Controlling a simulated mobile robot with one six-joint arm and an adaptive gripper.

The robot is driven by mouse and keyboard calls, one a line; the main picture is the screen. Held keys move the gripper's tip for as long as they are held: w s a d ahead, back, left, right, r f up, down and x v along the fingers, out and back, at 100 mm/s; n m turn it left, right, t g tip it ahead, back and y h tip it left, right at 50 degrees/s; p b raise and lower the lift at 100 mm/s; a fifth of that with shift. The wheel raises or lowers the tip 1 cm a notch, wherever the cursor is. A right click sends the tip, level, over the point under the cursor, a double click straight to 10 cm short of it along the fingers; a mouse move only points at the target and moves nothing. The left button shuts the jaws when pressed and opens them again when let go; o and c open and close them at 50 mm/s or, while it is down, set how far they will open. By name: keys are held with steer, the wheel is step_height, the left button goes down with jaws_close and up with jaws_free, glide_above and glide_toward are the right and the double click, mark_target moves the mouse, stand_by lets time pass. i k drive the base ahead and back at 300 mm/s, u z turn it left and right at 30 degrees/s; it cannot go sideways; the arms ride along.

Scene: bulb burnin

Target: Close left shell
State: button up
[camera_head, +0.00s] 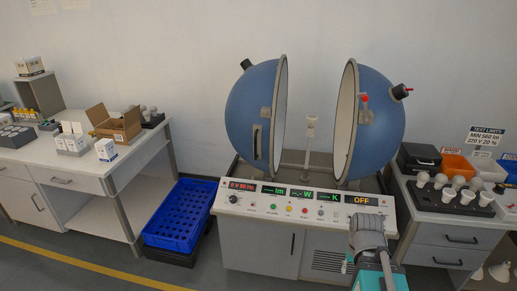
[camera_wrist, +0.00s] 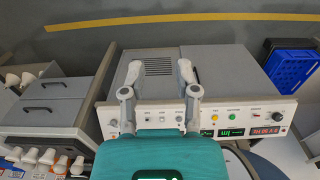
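The left shell (camera_head: 250,112) is a blue half-sphere with a pale rim, on the left of the test bench. It stands apart from the right shell (camera_head: 381,118), with a wide gap between them. A thin post with a pale holder (camera_head: 310,132) stands in the gap. A slotted grey plate (camera_head: 258,141) is on the left shell's front. My gripper (camera_wrist: 160,72) is open and empty in the wrist view, with its fingers over the console. In the head view my arm's end covers the console's right part, well away from the left shell; its fingers are not clear there.
The console (camera_head: 290,205) has lit displays, one reading OFF, and several buttons. A workbench with boxes (camera_head: 118,122) is farther left. A cabinet with a bulb rack (camera_head: 455,200) and bins stands at right.

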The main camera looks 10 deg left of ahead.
mark_target(255, 111)
steer(key=u, duration=0.55)
steer(key=k, duration=0.7)
steer(key=u, duration=1)
steer(key=k, duration=0.7)
steer(key=u, duration=0.45)
steer(key=i, duration=1.2)
steer(key=z, duration=0.45)
steer(key=i, duration=0.6)
steer(key=z, duration=0.85)
steer(key=i, duration=0.5)
steer(key=z, duration=0.45)
